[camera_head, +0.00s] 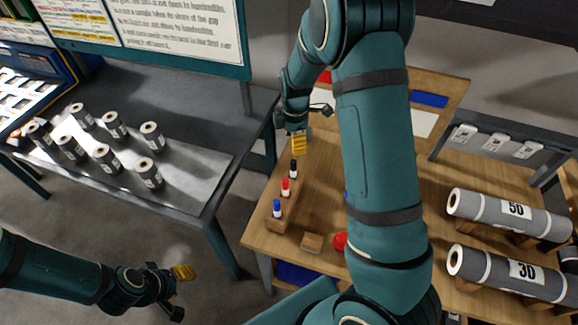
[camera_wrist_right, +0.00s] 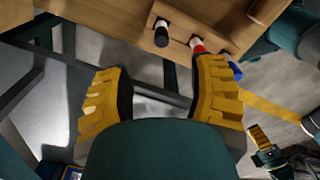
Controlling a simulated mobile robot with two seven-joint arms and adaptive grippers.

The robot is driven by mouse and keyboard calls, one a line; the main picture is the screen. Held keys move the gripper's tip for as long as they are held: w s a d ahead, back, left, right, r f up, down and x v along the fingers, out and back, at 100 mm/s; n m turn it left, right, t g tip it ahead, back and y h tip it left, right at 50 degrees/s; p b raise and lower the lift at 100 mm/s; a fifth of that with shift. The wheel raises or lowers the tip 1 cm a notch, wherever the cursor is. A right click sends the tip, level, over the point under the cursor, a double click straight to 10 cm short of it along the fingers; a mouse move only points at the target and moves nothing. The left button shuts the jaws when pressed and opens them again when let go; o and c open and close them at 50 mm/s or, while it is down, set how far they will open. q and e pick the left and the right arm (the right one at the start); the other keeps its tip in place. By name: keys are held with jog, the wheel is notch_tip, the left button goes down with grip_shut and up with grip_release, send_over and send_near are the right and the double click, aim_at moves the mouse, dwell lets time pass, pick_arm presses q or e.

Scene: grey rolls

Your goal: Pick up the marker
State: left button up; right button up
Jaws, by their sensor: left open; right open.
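Three markers stand upright in a wooden holder (camera_head: 281,223) on the left edge of the wooden table: a black marker (camera_head: 293,168), a red marker (camera_head: 286,187) and a blue marker (camera_head: 277,208). The right wrist view shows the black one (camera_wrist_right: 162,34), the red one (camera_wrist_right: 197,45) and part of the blue one (camera_wrist_right: 234,68). My right gripper (camera_head: 299,143) is open and empty, just beyond the black marker; its yellow fingers (camera_wrist_right: 163,95) are apart. My left gripper (camera_head: 179,286) is open and empty at the lower left, away from the table.
A wooden block (camera_head: 312,243) and a red object (camera_head: 340,241) lie near the table's front. Large grey rolls (camera_head: 510,212) rest at the right. A metal table (camera_head: 203,178) at the left carries several small rolls (camera_head: 113,125). A gap separates the tables.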

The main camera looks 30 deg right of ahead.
send_over(293, 168)
jog(key=f, duration=0.4)
jog(key=d+f, duration=0.1)
jog(key=f, duration=0.1)
jog(key=shift+w+f, duration=0.15)
jog(key=shift+w, duration=0.15)
jog(key=shift+w+a+f, duration=0.1)
jog(key=shift+f, duration=1.5)
jog(key=shift+w+a+f, duration=0.1)
jog(key=shift+f, duration=1.5)
jog(key=shift+s, duration=0.1)
jog(key=shift+c, duration=0.5)
grip_shut()
